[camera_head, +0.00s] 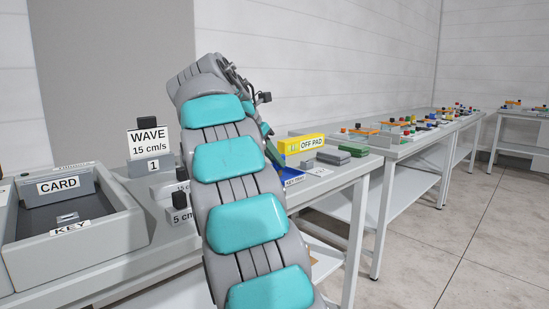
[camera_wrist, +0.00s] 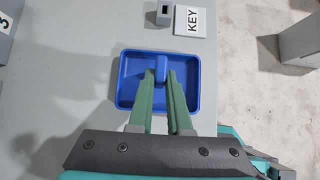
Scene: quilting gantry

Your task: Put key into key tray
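A shallow blue tray (camera_wrist: 192,103) lies on the grey table under my gripper in the wrist view. A small blue block (camera_wrist: 161,66), which looks like the key, is between the green fingertips of my gripper (camera_wrist: 161,77). Both fingertips appear to touch its sides. It overlaps the far half of the tray in the picture; whether it rests on the tray floor or hangs above it cannot be told.
A grey slotted block (camera_wrist: 165,13) and a white KEY sign (camera_wrist: 190,21) stand just beyond the tray. In the head view, a yellow OFF PAD box (camera_head: 301,145) and small grey boxes (camera_head: 333,156) are near. A CARD and KEY console (camera_head: 110,235) is at left.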

